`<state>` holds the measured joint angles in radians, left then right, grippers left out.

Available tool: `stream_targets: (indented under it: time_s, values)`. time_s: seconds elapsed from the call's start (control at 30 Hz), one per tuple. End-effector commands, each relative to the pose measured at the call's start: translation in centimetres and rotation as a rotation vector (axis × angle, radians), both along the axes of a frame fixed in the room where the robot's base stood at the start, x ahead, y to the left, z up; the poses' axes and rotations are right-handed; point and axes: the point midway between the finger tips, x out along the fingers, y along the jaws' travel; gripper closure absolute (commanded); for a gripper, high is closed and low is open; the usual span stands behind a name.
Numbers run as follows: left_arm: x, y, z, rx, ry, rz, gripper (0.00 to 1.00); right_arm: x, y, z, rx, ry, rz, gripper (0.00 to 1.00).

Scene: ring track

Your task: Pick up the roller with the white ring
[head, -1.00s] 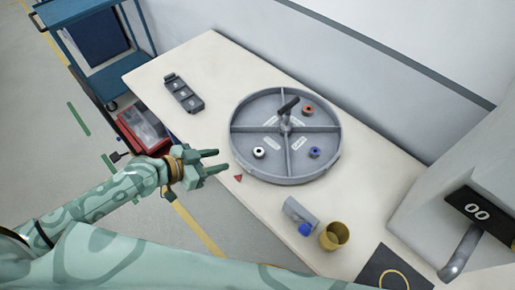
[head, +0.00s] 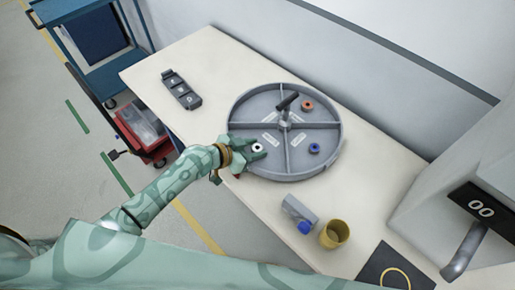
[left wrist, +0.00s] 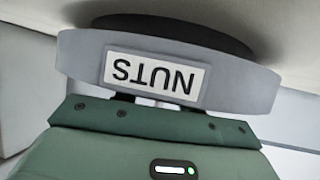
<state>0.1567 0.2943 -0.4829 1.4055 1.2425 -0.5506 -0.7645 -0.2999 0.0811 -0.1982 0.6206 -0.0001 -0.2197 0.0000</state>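The roller with the white ring (head: 257,147) stands in the left compartment of the round grey divided tray (head: 334,158). My left gripper (head: 256,147) is over that compartment, its fingers apart with the roller's white top showing between them. I cannot tell whether they touch it. A roller with an orange ring (head: 307,106) and one with a blue ring (head: 314,149) are in other compartments. The left wrist view shows a grey curved wall with an upside-down NUTS label (left wrist: 154,74); the roller cannot be made out there. My right gripper is not in view.
The tray's dark central handle (head: 287,102) rises right of my gripper. A dark grey holder (head: 181,90) lies at the table's far left. A grey bottle with a blue cap (head: 298,214) and a yellow cup (head: 334,234) are near the front edge. A machine stands at right.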

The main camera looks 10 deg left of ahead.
Motion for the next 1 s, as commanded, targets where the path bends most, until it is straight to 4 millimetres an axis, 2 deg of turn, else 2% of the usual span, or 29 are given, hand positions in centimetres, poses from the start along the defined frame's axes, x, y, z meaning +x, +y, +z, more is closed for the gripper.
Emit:
stream_targets:
  time_s: [0.1,0.2,0.5,0.67,0.8,1.0]
  values:
    - [0.0,0.0,0.0,0.0,0.0,0.0,0.64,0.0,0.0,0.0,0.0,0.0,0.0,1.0]
    - [0.0,0.0,0.0,0.0,0.0,0.0,0.91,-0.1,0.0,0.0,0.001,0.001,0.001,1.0]
    - [0.0,0.1,0.2,0.0,0.0,0.001,0.92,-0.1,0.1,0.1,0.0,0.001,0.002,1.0]
    - [0.0,0.1,1.3,0.001,-0.002,0.0,0.92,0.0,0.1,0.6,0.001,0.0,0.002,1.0]
    - [0.0,0.1,3.8,0.003,-0.004,-0.001,0.92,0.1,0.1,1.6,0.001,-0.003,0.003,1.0]
    - [-4.5,0.2,9.1,0.001,-0.003,-0.003,0.92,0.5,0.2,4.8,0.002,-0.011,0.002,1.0]
